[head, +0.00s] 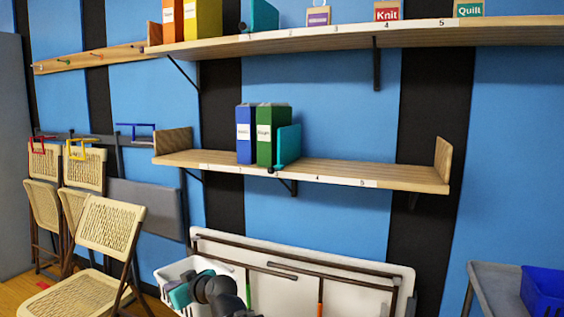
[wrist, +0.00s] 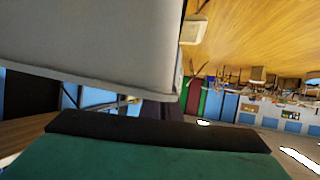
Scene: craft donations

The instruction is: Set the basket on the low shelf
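The low shelf (head: 345,172) is a wooden board on the wall in the head view, below a longer upper shelf. A blue binder (head: 245,138), a green binder (head: 264,140) and a teal bookend (head: 288,147) stand on its left half. A white basket (head: 163,282) with teal and purple contents shows at the bottom edge, well below the shelf. The dark end of my arm, with my gripper (head: 205,285), covers part of this basket. I cannot tell whether the fingers are shut on it. In the wrist view, a pale grey panel and a green surface block the near view.
The low shelf's right half is bare, ending at a wooden end panel (head: 443,158). A white folded table (head: 340,260) leans against the wall below. Folding chairs (head: 105,228) stand left. A blue bin (head: 545,288) sits on a grey cart (head: 490,285) at right.

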